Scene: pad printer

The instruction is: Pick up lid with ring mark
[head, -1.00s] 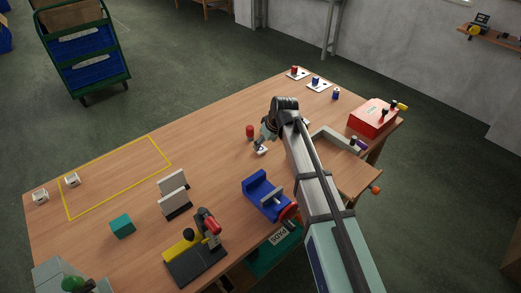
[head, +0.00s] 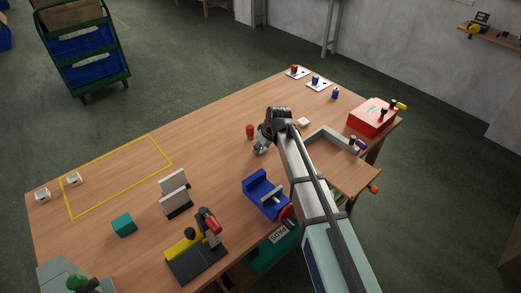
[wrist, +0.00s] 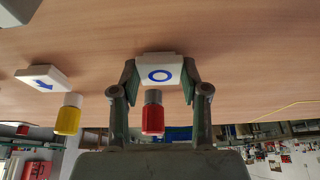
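The lid with the ring mark (wrist: 159,72) is a white square block with a blue ring on its face, in the wrist view. It sits between the fingertips of my gripper (wrist: 160,75), and both fingers meet its sides. I cannot tell whether it is clear of the table. In the head view my gripper (head: 260,149) is low over the middle of the table and mostly hides this lid. A second white lid with a blue arrow (wrist: 43,78) lies to the left in the wrist view.
A red-bodied bottle (head: 250,132) stands close by my gripper. A yellow one (wrist: 68,115) shows in the wrist view. A blue vise (head: 266,196), white upright plates (head: 174,184) and a red box (head: 373,117) stand on the table. The yellow-outlined area (head: 120,175) is mostly clear.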

